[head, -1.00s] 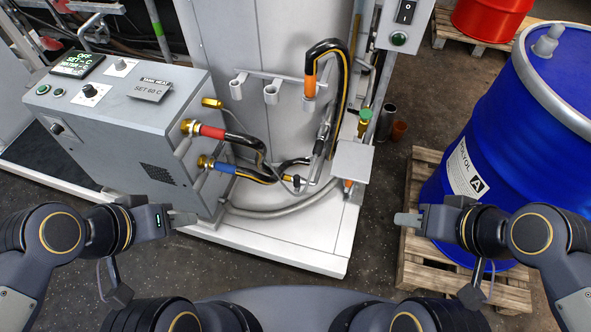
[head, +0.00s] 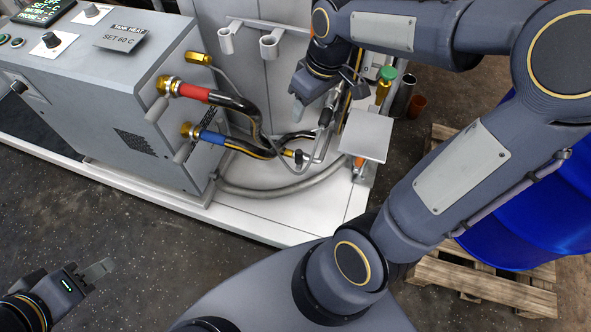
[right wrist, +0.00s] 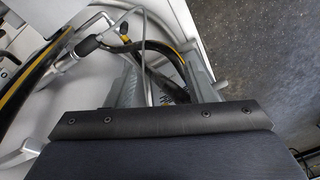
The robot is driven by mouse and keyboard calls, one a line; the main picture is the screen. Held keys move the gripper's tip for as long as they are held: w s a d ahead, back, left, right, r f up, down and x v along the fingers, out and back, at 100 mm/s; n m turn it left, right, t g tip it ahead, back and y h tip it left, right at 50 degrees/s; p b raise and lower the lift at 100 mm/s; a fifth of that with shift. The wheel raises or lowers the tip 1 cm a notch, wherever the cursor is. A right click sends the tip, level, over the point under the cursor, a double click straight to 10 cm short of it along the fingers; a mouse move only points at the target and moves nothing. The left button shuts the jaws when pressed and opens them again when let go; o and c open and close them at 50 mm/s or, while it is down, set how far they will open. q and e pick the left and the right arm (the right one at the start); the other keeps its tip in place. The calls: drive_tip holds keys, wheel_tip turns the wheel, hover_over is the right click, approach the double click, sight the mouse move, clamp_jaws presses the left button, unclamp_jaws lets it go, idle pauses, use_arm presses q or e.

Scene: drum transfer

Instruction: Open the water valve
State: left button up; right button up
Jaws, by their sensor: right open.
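No label marks a water valve. A small fitting with a brass end (head: 296,155) sits at the end of the blue-banded hose (head: 213,137). My right gripper (head: 297,108) hangs above and left of the grey pipework, apart from the green cap. In the right wrist view it is open (right wrist: 165,85), with black-and-yellow hose seen beyond and between its fingers. My left gripper (head: 100,270) is low at the left, over the floor, touching nothing; its finger gap is not clear.
The grey heater box (head: 105,105) stands at the left with a red-banded hose (head: 197,93). A grey square plate (head: 365,134) stands right of the pipes. A blue drum (head: 540,200) on a pallet (head: 480,280) is at the right. The front floor is clear.

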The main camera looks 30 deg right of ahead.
drive_tip(key=w+d+f+n+g+h+b, duration=0.15)
drive_tip(key=w+f+b, duration=0.3)
drive_tip(key=f, duration=0.55)
drive_tip(key=w+d+f+n+g+h+b, duration=0.15)
drive_tip(key=w+f+b, duration=0.3)
drive_tip(key=f, duration=0.55)
drive_tip(key=n+g+h+b, duration=0.1)
drive_tip(key=n+h+b, duration=0.1)
drive_tip(key=n+b, duration=0.3)
hover_over(300, 158)
drive_tip(key=w+a, duration=0.2)
drive_tip(key=w, duration=0.1)
drive_tip(key=shift+m, duration=0.6)
drive_tip(key=f, duration=1.5)
drive_tip(key=shift+s+d, duration=0.15)
drive_tip(key=shift+d, duration=0.05)
drive_tip(key=b+x, duration=0.3)
drive_tip(key=x, duration=0.4)
drive_tip(key=shift+d+f, duration=0.15)
drive_tip(key=shift+f, duration=0.2)
use_arm(q)
wheel_tip(300, 158, down, 20)
drive_tip(key=shift+f, duration=0.2)
use_arm(e)
drive_tip(key=shift+s+d+f, duration=0.1)
drive_tip(key=shift+f, duration=0.25)
drive_tip(key=shift+c, duration=0.3)
clamp_jaws()
